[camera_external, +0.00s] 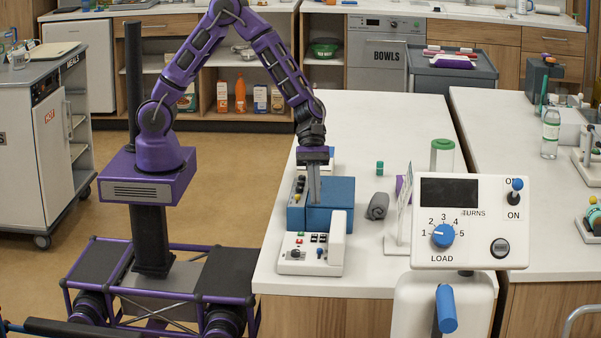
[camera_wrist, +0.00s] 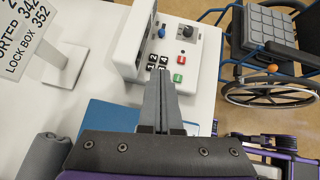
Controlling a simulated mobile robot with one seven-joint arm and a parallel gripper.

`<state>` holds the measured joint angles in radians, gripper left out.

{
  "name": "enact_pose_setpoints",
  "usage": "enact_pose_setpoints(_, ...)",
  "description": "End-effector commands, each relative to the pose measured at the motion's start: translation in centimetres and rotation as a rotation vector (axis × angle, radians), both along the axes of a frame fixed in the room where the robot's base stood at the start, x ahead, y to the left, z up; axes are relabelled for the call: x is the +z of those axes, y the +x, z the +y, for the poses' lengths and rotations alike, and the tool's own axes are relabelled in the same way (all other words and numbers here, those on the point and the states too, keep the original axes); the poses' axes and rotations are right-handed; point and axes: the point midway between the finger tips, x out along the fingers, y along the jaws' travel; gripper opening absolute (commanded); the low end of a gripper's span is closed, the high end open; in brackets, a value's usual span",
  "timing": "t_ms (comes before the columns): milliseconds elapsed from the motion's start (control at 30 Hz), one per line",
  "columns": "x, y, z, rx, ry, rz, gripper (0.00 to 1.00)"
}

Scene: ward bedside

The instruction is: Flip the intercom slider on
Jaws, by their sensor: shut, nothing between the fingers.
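A white desk unit (camera_external: 301,263) with a raised block along its right side stands at the front left of the white table. It appears to be the intercom. In the wrist view the unit (camera_wrist: 204,58) carries a small blue knob (camera_wrist: 161,32), a black knob (camera_wrist: 187,30), and red and green buttons. The blue knob (camera_external: 319,251) may be the slider; its setting cannot be read. My gripper (camera_external: 314,202) is shut and empty, pointing down by the blue box behind the unit. In the wrist view the fingertips (camera_wrist: 160,76) overlap the unit's numbered edge; contact cannot be told.
The blue box (camera_external: 335,193) stands just behind the unit. A rolled grey cloth (camera_external: 377,206) and a sign stand (camera_external: 398,227) are to the right. A white LOAD panel (camera_external: 462,262) with a blue-tipped toggle is in the foreground. A wheelchair (camera_wrist: 275,60) stands beyond the table edge.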

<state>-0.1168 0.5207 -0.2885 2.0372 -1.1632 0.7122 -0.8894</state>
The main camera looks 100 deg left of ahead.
Motion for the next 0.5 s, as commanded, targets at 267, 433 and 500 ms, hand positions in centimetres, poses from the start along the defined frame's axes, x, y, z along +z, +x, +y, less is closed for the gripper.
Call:
enact_pose_setpoints(267,-4.2,0.5,-4.3,-0.004,0.0,0.003,0.0)
enact_pose_setpoints(433,-6.2,1.0,-6.8,-0.005,0.0,0.0,0.0)
enact_pose_setpoints(500,-6.0,1.2,-8.0,-0.006,0.0,-0.001,0.0)
